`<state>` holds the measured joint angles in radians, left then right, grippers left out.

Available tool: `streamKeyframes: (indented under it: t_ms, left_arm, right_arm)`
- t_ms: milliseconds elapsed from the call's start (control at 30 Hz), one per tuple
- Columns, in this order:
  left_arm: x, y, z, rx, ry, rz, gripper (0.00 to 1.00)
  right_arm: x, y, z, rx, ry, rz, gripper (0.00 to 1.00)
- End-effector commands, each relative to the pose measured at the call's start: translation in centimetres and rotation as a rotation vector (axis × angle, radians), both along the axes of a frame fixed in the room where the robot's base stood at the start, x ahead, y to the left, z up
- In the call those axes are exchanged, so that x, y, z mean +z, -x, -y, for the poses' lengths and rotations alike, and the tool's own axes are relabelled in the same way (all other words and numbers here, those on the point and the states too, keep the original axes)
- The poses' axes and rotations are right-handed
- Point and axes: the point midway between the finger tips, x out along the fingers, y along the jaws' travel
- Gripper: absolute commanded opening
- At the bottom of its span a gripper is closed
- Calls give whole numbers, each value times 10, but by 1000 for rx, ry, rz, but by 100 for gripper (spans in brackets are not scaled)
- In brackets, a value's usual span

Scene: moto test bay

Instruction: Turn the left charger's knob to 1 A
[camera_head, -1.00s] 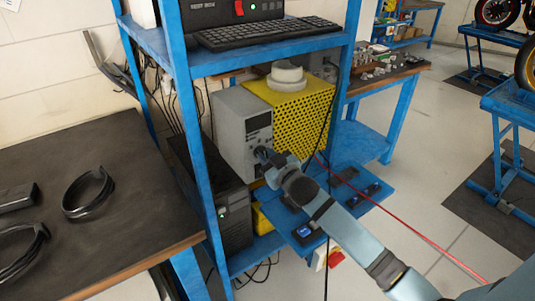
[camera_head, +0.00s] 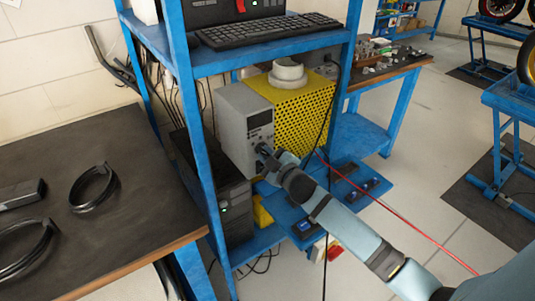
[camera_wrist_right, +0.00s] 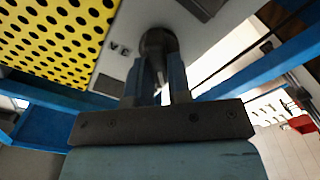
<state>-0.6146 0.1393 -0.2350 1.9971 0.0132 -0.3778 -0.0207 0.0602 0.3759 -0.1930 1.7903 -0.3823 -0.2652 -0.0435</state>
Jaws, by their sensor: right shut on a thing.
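The left charger is a grey box (camera_head: 232,128) on the blue shelf unit, beside a yellow perforated box. Its dark display (camera_head: 260,118) faces right. My right gripper (camera_head: 265,152) reaches the lower part of the charger's front face. In the right wrist view, its two fingers (camera_wrist_right: 160,82) are shut on a dark round knob (camera_wrist_right: 158,42) on the pale panel. The gripper hides the knob in the head view, and the knob's pointer and scale cannot be read. My left gripper is not in view.
The yellow perforated box (camera_head: 305,112) stands right of the charger. Blue shelf posts (camera_head: 208,150) rise close by. A black cable (camera_head: 326,120) and a red cable (camera_head: 400,220) run near my right arm. A dark workbench (camera_head: 120,190) stands at left.

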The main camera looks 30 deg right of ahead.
Motion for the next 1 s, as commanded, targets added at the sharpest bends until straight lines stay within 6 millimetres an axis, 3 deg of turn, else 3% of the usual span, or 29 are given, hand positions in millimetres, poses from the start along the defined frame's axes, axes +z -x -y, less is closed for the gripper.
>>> streamKeyframes:
  t_ms: [367, 400, 467, 500, 800, 1000]
  left_arm:
    - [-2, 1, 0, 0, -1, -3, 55]
    - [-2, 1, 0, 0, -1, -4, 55]
    - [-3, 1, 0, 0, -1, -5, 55]
    - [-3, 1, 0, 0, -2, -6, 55]
    - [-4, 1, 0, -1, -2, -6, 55]
    - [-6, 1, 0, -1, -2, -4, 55]
  right_arm:
    - [0, 0, 0, 0, 8, 2, 0]
    - [0, 0, 0, 0, 8, 2, 28]
    - [0, 0, 0, 0, 7, 2, 41]
    - [0, 0, 0, 0, 7, 2, 44]
    - [-1, 3, 0, 0, 5, 0, 44]
    - [-2, 31, 2, 1, 5, -1, 44]
